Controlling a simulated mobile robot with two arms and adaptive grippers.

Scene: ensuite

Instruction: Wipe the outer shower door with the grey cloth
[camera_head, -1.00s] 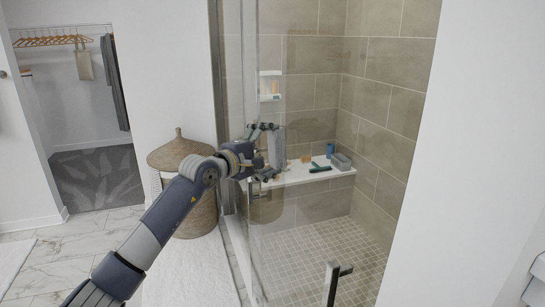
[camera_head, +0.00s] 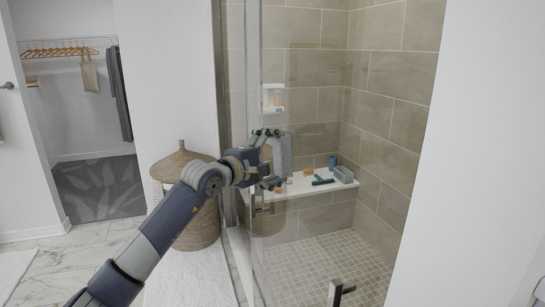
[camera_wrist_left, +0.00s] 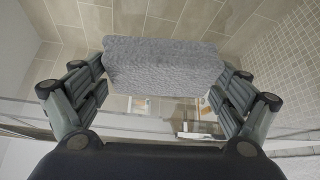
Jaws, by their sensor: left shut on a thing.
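The grey cloth (camera_wrist_left: 163,66) is a thick, fuzzy block between the fingers of my left gripper (camera_wrist_left: 165,85) in the left wrist view. In the head view my left gripper (camera_head: 268,157) is shut on the cloth (camera_head: 282,153), which stands upright at the fingers. They are in front of the outer shower door (camera_head: 305,225), a clear glass panel with a metal handle (camera_head: 339,291) near its lower right. I cannot tell whether the cloth touches the glass. My right gripper is not in view.
Behind the glass, a bench (camera_head: 300,189) holds a blue cup (camera_head: 333,161), a green squeegee (camera_head: 322,181) and a grey bin (camera_head: 343,174). A lidded wicker basket (camera_head: 198,226) stands left of the shower, behind my left arm. A white mat (camera_head: 195,275) lies on the floor.

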